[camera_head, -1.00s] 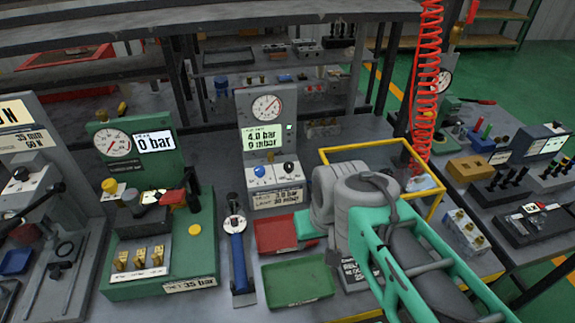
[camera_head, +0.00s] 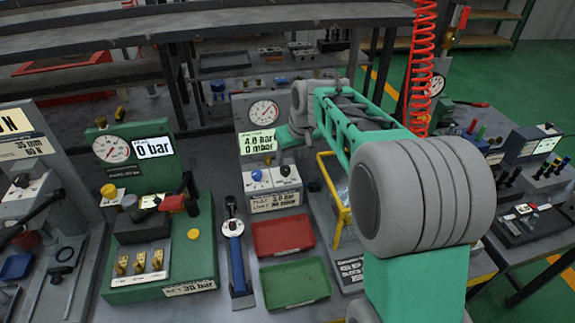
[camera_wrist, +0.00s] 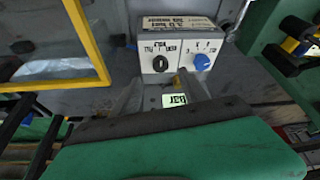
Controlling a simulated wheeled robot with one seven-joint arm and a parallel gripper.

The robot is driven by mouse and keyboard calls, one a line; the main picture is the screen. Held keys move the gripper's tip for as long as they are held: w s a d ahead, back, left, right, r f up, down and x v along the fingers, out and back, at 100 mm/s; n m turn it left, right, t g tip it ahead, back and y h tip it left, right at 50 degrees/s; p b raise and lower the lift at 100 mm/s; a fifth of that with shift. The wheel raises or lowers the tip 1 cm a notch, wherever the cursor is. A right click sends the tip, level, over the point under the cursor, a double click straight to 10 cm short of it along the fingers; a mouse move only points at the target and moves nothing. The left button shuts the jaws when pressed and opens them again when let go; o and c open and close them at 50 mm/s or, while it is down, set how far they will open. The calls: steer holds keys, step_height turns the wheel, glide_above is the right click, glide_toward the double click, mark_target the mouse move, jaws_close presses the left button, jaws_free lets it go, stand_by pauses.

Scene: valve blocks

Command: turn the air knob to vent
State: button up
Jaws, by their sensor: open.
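The valve block is a white box (camera_head: 271,181) with a blue knob (camera_head: 257,175) on the left and a black knob (camera_head: 285,170) on the right. In the wrist view it is upside down, with the black knob (camera_wrist: 160,63) left and the blue knob (camera_wrist: 202,62) right. The labels are too small to tell which knob is for air. My gripper (camera_head: 287,137) is above and behind the knobs, in front of the lit display (camera_head: 258,142). In the wrist view my gripper (camera_wrist: 158,82) has its grey fingers apart and empty, pointing toward the box and touching neither knob.
A pressure gauge (camera_head: 263,111) stands above the display. A yellow frame (camera_head: 338,205) is right of the block. Red (camera_head: 282,236) and green (camera_head: 296,284) trays lie in front. A green station (camera_head: 155,235) with levers stands left. A red coiled hose (camera_head: 421,65) hangs right.

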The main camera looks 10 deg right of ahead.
mark_target(286, 169)
steer(key=x, duration=0.7)
steer(key=shift+p, duration=0.4)
jaws_close()
